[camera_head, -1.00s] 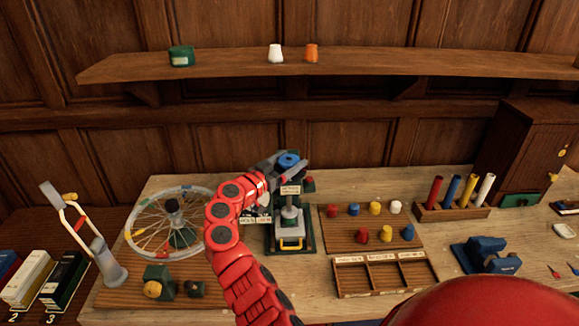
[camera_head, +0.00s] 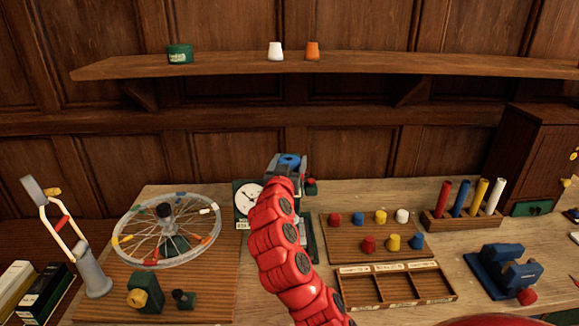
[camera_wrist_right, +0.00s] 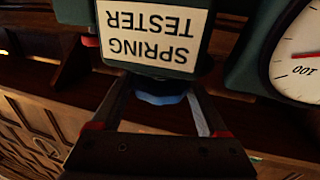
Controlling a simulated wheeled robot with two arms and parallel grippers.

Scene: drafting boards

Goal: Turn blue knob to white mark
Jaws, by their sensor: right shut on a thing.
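The blue knob (camera_head: 289,160) sits on top of the spring tester at the back of the bench, in the middle of the head view. My right gripper (camera_head: 288,164) is shut on it, with a grey finger on each side. In the right wrist view the blue knob (camera_wrist_right: 160,98) shows between the fingers, partly hidden by the tester's dark top. The "SPRING TESTER" label (camera_wrist_right: 153,36) appears upside down there. I cannot make out a white mark beside the knob. My red right arm hides much of the tester. My left gripper is not in view.
A white dial (camera_head: 248,198) stands just left of the tester. A spoked wheel (camera_head: 128,247) lies further left. A board of coloured pegs (camera_head: 345,245) and a divided wooden tray (camera_head: 450,295) lie to the right. A shelf (camera_head: 390,62) runs above.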

